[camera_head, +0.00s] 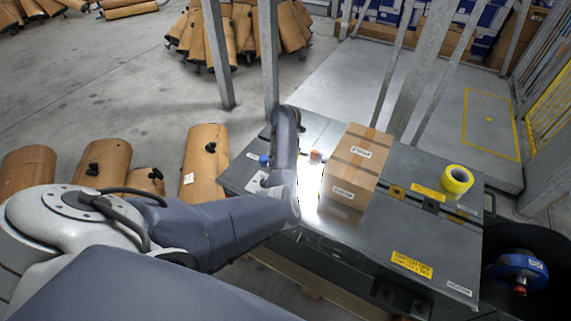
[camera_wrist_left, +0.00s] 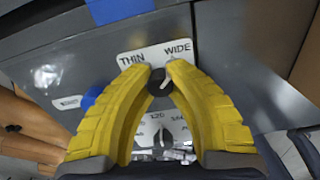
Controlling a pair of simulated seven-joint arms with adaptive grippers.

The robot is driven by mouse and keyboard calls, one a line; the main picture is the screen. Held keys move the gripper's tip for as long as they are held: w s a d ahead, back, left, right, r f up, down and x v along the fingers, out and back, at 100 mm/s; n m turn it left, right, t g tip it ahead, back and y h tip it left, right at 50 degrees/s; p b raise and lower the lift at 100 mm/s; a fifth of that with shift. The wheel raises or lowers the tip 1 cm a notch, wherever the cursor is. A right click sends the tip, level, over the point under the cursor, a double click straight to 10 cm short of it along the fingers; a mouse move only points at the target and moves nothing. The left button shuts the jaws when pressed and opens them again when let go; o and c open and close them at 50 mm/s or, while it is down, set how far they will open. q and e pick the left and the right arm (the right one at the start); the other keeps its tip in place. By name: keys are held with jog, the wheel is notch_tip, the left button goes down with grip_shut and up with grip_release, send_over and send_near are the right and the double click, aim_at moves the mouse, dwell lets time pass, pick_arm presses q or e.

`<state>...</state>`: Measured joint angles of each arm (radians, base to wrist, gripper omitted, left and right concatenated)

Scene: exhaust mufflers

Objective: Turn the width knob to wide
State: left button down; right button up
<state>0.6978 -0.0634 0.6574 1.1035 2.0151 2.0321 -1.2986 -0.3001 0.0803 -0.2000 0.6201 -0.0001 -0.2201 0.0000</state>
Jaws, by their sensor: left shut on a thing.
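In the left wrist view, the dark round width knob (camera_wrist_left: 159,81) sits below a white plate (camera_wrist_left: 158,53) marked THIN on the left and WIDE on the right. The two yellow fingers of my left gripper (camera_wrist_left: 160,76) close in on the knob from both sides and are shut on it. A small pale mark shows on the knob, but its exact heading is hard to read. In the head view my left arm reaches over the machine's left end and hides the knob and fingertips. My right gripper is not in view.
A second dark knob (camera_wrist_left: 163,136) with a numbered scale is just below, between the fingers. A blue button (camera_wrist_left: 89,98) is to the left. A taped carton (camera_head: 358,165) and yellow tape roll (camera_head: 456,181) stand on the grey machine top (camera_head: 385,228).

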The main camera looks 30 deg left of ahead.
pick_arm(q)
jog(key=c, duration=1.1)
grip_release()
jog(key=shift+c, duration=0.2)
notch_tip(320, 180, up, 12)
